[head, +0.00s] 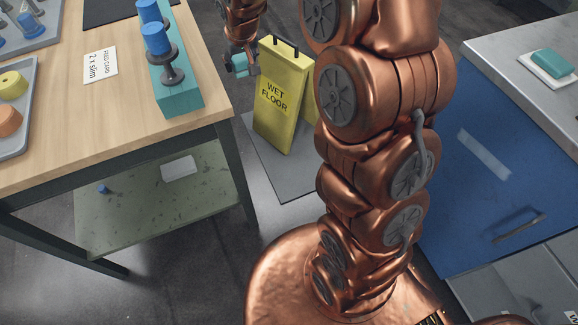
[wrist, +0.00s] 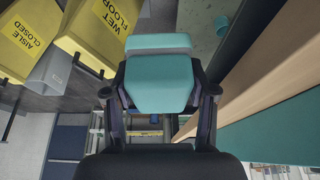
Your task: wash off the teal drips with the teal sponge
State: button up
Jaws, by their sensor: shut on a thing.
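My gripper (head: 241,68) hangs past the right edge of the wooden table in the head view. It is shut on a teal block that looks like the teal sponge (wrist: 160,82). In the wrist view the sponge sits between both fingers of my gripper (wrist: 160,94), clear of any surface. Another teal block (head: 552,63) lies on a white dish on the right counter. I cannot pick out teal drips for certain. Dark flecks show on the green lower shelf (head: 130,215) under the table.
A yellow wet floor sign (head: 280,105) stands on a grey mat (head: 275,175) close to my gripper. The wooden table (head: 110,130) carries a teal stand (head: 180,99) with spindles and blue pieces, near its right edge. A yellow aisle closed sign (wrist: 28,38) shows in the wrist view.

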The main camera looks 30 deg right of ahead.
notch_tip(320, 180, down, 15)
jog(key=b, duration=1.3)
jog(key=shift+s+a, duration=0.1)
jog(key=shift+f, duration=0.1)
